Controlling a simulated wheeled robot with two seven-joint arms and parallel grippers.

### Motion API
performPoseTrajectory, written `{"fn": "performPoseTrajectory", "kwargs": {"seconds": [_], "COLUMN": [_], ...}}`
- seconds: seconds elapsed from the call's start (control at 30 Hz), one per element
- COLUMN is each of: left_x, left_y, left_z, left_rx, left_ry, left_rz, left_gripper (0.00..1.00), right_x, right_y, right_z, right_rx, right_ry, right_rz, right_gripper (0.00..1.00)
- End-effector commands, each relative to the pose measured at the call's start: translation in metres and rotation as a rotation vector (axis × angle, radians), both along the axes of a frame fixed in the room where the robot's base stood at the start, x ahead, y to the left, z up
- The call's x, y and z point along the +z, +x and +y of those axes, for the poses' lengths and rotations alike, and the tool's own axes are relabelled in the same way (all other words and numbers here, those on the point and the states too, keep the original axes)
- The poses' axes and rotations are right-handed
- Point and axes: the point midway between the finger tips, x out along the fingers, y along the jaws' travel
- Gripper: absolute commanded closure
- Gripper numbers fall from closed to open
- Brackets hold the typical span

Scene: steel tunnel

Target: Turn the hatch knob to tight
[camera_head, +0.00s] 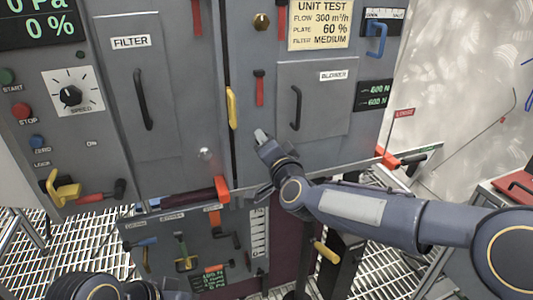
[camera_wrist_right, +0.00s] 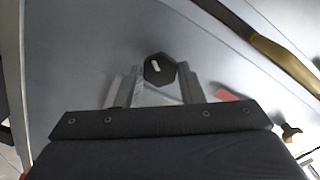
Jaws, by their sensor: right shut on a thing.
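The hatch knob (camera_wrist_right: 160,70) is a black, many-sided knob with a short pale mark on its face, seen in the right wrist view. The two fingers of my right gripper (camera_wrist_right: 157,88) stand on either side of it and are shut on it. In the head view my right gripper (camera_head: 262,137) is at the grey cabinet front, left of and below the blower hatch (camera_head: 325,105). There the gripper hides the knob. Only dark arm parts show at the bottom left, and I see no fingers of my left gripper.
A yellow handle (camera_head: 232,107) and a red-handled latch (camera_head: 259,88) are just above my right gripper. The filter hatch (camera_head: 128,85) is to the left. Red-ended levers (camera_head: 221,188) stick out below. A lower panel (camera_head: 190,250) carries several small levers. Metal grating covers the floor.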

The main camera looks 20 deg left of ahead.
Motion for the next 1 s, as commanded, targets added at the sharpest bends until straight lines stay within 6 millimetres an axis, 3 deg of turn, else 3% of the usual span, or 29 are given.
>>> {"fn": "performPoseTrajectory", "kwargs": {"seconds": [0.2, 1.0], "left_x": [-0.023, -0.076], "left_y": [0.000, 0.000], "left_z": [0.000, 0.000], "left_rx": [0.000, 0.000], "left_ry": [0.000, 0.000], "left_rz": [0.000, 0.000], "left_gripper": [1.00, 1.00], "right_x": [-0.003, -0.004], "right_y": [0.001, 0.000], "right_z": [-0.001, -0.001], "right_rx": [-0.002, 0.000], "right_ry": [0.175, 0.803], "right_rz": [0.115, 0.541], "right_gripper": [0.88, 0.88]}}
